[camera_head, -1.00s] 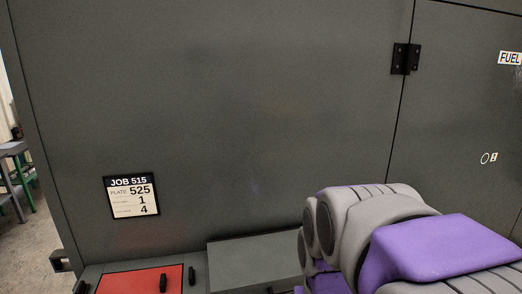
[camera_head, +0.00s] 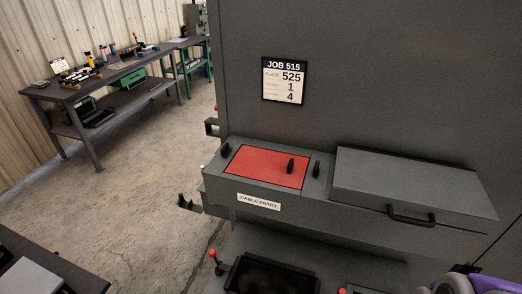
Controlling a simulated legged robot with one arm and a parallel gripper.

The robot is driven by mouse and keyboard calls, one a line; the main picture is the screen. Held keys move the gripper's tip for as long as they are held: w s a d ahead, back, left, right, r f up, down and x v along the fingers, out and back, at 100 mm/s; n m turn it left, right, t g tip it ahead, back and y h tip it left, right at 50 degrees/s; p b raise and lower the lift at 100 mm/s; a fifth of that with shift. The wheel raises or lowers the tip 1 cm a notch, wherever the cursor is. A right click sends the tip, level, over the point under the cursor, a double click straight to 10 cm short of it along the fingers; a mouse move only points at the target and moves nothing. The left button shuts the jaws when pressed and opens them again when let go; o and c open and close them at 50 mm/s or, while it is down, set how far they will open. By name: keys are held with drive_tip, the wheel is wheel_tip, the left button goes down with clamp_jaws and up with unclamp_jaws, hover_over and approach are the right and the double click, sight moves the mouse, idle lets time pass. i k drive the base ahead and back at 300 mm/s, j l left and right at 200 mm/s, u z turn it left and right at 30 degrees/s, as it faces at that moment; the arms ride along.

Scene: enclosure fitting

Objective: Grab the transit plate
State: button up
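A flat red plate (camera_head: 262,168), which looks like the transit plate, lies on the grey ledge marked "CABLE ENTRY". A black handle (camera_head: 291,166) stands up on its right part. A black clamp-like knob (camera_head: 226,150) stands at its left edge, and another (camera_head: 316,169) is just past its right edge. Part of my grey and purple arm shows at the bottom right corner, well apart from the plate. My gripper itself is not in view.
A lidded grey box (camera_head: 410,185) with a black handle is right of the plate. A job card (camera_head: 284,81) is on the cabinet wall above. Below are a black tray (camera_head: 270,276) and a red-knobbed lever (camera_head: 213,256). A workbench (camera_head: 110,75) stands far left; open floor lies between.

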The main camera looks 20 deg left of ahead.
sight(273, 167)
drive_tip(key=u, duration=1.05)
drive_tip(key=k+l, duration=0.1)
drive_tip(key=l, duration=0.15)
